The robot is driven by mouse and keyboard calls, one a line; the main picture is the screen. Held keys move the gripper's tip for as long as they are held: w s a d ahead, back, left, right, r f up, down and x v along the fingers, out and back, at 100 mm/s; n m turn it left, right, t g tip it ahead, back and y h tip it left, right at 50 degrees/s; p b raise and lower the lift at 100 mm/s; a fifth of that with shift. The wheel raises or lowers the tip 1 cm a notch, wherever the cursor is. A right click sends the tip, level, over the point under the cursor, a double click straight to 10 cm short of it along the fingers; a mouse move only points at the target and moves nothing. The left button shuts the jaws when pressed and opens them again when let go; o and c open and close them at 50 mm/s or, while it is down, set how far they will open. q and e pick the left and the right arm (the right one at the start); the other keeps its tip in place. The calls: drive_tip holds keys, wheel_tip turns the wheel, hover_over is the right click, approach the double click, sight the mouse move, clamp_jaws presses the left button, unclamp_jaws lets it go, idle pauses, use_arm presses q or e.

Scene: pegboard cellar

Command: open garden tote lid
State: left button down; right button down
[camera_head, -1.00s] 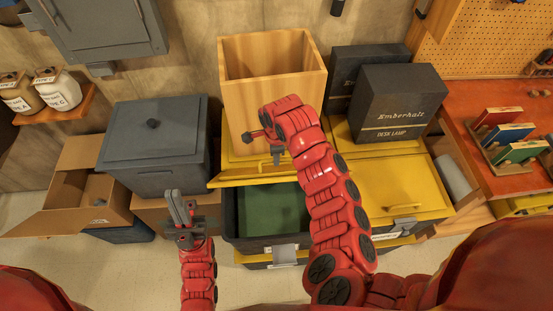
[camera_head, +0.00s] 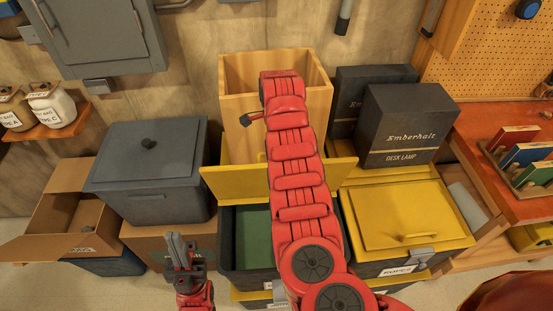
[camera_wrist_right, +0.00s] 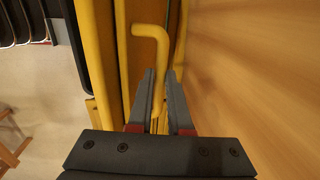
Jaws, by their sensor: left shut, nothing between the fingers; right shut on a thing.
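The garden tote (camera_head: 226,250) is dark, with a green inside showing, below my right arm. Its yellow lid (camera_head: 233,186) is tilted up at the back, with my right arm across its middle. In the right wrist view, my right gripper (camera_wrist_right: 160,78) is shut on the lid's yellow bar handle (camera_wrist_right: 149,32). In the head view the right fingers are hidden behind the arm. My left gripper (camera_head: 177,245) is shut and empty, left of the tote and apart from it.
A tall wooden box (camera_head: 240,80) stands behind the raised lid. A grey lidded bin (camera_head: 150,175) and an open cardboard box (camera_head: 62,205) are at left. A closed yellow-lidded tote (camera_head: 400,215) is at right, with dark desk lamp boxes (camera_head: 408,130) behind it.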

drive_tip(key=shift+w, duration=0.3)
drive_tip(key=c, duration=0.8)
unclamp_jaws()
drive_tip(key=shift+c, duration=0.2)
drive_tip(key=shift+r, duration=0.1)
drive_tip(key=shift+w+r, duration=0.1)
drive_tip(key=shift+r, duration=0.2)
wheel_tip(320, 180, up, 17)
drive_tip(key=s+b, duration=0.1)
drive_tip(key=b, duration=0.1)
drive_tip(key=shift+s+f, duration=0.15)
drive_tip(key=shift+s, duration=0.2)
